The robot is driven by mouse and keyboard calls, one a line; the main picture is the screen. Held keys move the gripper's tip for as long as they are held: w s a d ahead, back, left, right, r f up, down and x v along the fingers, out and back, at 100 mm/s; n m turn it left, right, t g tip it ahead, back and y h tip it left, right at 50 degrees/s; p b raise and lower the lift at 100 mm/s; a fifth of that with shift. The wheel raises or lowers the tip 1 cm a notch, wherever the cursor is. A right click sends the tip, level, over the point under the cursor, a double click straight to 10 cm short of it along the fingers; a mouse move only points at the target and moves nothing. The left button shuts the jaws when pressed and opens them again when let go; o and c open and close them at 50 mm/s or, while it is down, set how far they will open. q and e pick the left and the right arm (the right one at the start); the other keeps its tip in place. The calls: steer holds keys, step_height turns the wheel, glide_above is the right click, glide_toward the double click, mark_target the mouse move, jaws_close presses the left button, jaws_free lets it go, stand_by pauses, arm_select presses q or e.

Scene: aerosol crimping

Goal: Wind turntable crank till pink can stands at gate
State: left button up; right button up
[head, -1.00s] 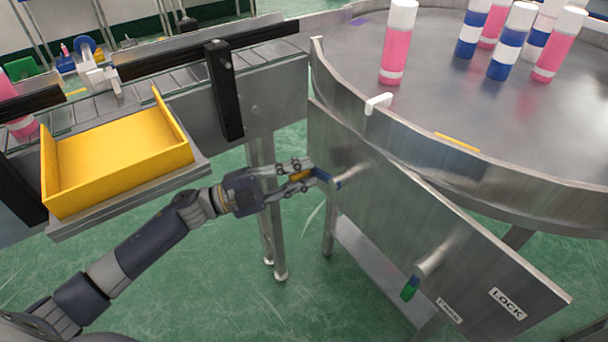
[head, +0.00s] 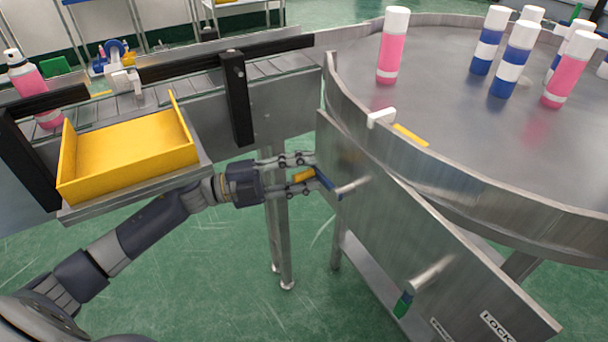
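The steel turntable (head: 440,88) stands at the right with cans upright on it. One pink can with a white cap (head: 392,50) stands alone near its left side, behind the white marker (head: 381,117) on the rim. Another pink can (head: 566,75) stands further right among blue-and-white cans (head: 515,60). The crank, with a blue arm (head: 326,182) and a yellow handle (head: 303,175), is on the panel below the rim. My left gripper (head: 314,173) is open around the yellow handle, a finger above and one below, with gaps showing. My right gripper is not in view.
A yellow tray (head: 130,150) stands left, above my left arm. Behind it runs a conveyor (head: 275,70) with black rails and a pink spray can (head: 30,85). A green-handled lever (head: 403,304) sits lower on the panel, near the LOCK label (head: 497,326).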

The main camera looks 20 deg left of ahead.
arm_select(q)
steer(key=shift+d+f, duration=0.1)
steer(key=shift+f, duration=0.05)
steer(key=r+v, duration=0.1)
steer(key=v, duration=0.6)
steer(key=shift+a+f, duration=0.2)
steer(key=shift+f, duration=0.35)
steer(key=shift+s, duration=0.1)
